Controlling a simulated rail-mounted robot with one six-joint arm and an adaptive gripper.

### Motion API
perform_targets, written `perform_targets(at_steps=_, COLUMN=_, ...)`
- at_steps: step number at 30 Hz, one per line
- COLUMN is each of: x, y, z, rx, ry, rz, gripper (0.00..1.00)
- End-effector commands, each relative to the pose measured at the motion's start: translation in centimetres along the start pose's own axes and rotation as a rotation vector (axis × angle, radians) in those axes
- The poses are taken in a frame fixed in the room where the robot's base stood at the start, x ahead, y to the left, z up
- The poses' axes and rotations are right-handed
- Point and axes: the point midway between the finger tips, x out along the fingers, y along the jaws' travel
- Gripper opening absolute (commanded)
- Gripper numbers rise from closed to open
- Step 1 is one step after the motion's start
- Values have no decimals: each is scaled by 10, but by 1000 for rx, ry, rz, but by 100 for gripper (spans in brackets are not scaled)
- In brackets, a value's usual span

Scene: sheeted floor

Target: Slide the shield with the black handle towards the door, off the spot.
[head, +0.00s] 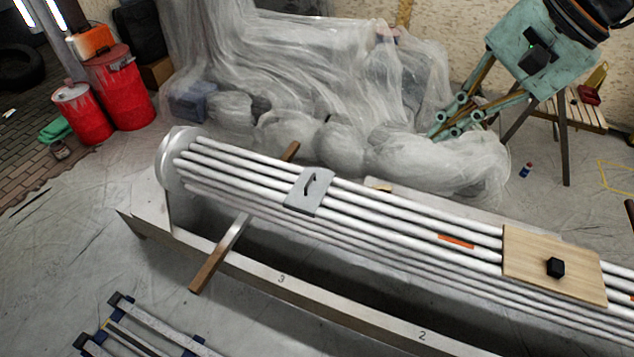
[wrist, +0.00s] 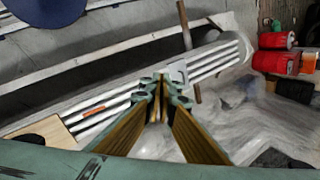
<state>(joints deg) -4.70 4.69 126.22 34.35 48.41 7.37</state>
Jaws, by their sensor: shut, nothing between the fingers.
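A wooden shield (head: 528,278) with a black knob-like handle (head: 554,267) lies across the white pipes (head: 400,219). A grey shield (head: 299,198) with a dark bar handle (head: 310,184) lies across them further left. An orange spot (head: 457,241) shows on a pipe between the shields; another orange patch shows at the right edge. My gripper (head: 466,114) is shut and empty, above and behind the pipes, apart from both shields. In the wrist view the gripper (wrist: 160,82) appears in front of the pipes, with the grey shield (wrist: 180,73) just beyond and the wooden shield (wrist: 45,138) at left.
Plastic-sheeted heaps (head: 300,120) stand behind. Red drums (head: 120,88) stand at upper left. No door can be clearly made out.

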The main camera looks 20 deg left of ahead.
Motion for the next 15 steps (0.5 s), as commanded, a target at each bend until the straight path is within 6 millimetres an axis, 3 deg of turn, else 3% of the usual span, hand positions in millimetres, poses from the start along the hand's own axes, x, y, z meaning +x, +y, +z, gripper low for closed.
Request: perform_targets(at_steps=15, x=61, y=-47, z=-46, rx=161, ry=-84, rz=-56, gripper=0)
